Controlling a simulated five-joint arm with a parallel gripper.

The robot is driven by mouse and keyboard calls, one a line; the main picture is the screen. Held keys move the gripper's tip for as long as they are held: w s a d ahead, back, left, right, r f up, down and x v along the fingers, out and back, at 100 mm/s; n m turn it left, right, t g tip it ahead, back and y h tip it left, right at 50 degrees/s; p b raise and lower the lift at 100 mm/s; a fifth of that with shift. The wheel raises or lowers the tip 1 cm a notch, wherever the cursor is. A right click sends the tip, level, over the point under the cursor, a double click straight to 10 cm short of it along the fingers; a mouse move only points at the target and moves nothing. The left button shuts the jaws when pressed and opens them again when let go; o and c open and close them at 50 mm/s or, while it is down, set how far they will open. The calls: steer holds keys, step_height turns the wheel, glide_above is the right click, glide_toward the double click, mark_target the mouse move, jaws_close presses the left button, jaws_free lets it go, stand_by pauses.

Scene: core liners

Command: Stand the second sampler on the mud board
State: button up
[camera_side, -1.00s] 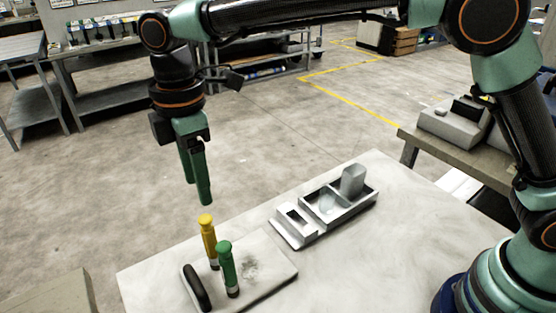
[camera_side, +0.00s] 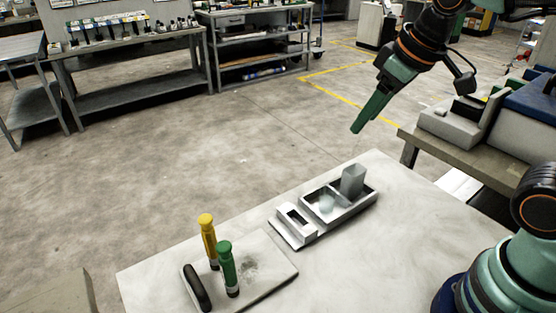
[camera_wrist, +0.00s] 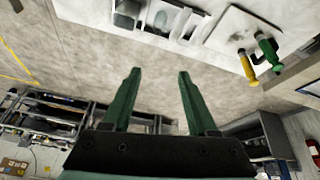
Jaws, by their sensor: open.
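A yellow-handled sampler (camera_side: 208,238) and a green-handled sampler (camera_side: 228,265) stand upright on the pale mud board (camera_side: 272,276), close beside a black handle (camera_side: 196,288). In the wrist view the yellow sampler (camera_wrist: 247,68), the green sampler (camera_wrist: 268,48) and the board (camera_wrist: 232,28) show at the upper right. My gripper (camera_side: 358,128) is raised above and behind the table, tilted down to the left, well away from the samplers. Its two green fingers (camera_wrist: 157,75) are apart with nothing between them.
A grey tray (camera_side: 345,212) with compartments holds an upright grey block (camera_side: 352,180). A smaller white holder (camera_side: 294,224) with a slot stands at its left. The front right of the tabletop (camera_side: 380,260) is clear. A side bench (camera_side: 440,147) carrying equipment stands at the right.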

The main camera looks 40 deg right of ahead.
steer(key=shift+s+d+f+m+t+h, duration=0.2)
steer(key=shift+s+d+f+m, duration=0.35)
steer(key=shift+s+d+m, duration=0.2)
steer(key=shift+s+d+f+m+t+h, duration=0.1)
steer(key=shift+s+d+f+m+t, duration=0.1)
steer(key=shift+s+d+f+m, duration=0.55)
steer(key=shift+w+d+r, duration=0.1)
steer(key=shift+r, duration=0.15)
